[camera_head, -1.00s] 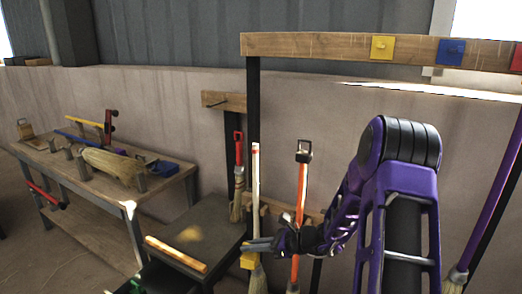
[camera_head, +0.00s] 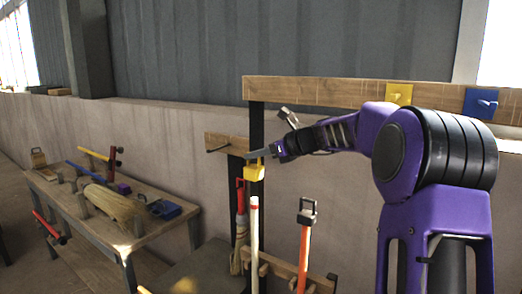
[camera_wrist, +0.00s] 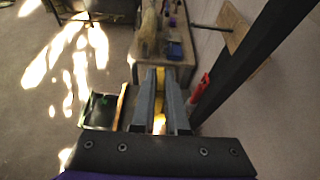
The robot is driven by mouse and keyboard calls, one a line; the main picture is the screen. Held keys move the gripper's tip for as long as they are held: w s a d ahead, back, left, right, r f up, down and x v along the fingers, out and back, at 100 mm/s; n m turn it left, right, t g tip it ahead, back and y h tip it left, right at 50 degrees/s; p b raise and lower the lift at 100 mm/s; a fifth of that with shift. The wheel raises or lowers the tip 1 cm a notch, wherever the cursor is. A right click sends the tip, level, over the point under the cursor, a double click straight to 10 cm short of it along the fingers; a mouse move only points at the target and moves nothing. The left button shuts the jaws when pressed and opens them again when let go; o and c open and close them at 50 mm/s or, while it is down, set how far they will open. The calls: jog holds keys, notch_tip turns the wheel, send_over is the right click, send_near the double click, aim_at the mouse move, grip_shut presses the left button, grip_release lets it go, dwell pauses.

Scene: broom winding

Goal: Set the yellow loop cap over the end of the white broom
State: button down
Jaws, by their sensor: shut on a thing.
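The yellow loop cap (camera_head: 254,173) hangs from the fingertips of my gripper (camera_head: 254,155). My gripper is shut on its upper loop. A small gap shows between cap and broom end in the head view. In the wrist view my two grey fingers (camera_wrist: 161,75) point away from the camera, with a little yellow showing between and beside them; the cap's shape is mostly hidden there. The broom's lower part is out of the head view.
A red broom (camera_head: 240,215) stands just left of the white one, and an orange broom (camera_head: 304,245) with a black cap to its right. A wooden rail (camera_head: 330,92) runs behind on a dark post. A workbench (camera_head: 135,240) with tools is at the left.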

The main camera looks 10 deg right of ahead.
aim_at(261, 170)
jog(key=shift+w+r, duration=0.1)
jog(key=shift+w, duration=0.05)
jog(key=shift+f+b, duration=0.3)
jog(key=shift+f, duration=0.45)
jog(key=shift+f+b, duration=1.5)
jog(key=shift+f, duration=0.4)
jog(key=shift+r, duration=0.1)
jog(key=shift+p, duration=0.5)
jog(key=shift+f+b, duration=0.7)
jog(key=shift+f, duration=1)
jog(key=c, duration=0.8)
grip_release()
jog(key=shift+c, duration=0.2)
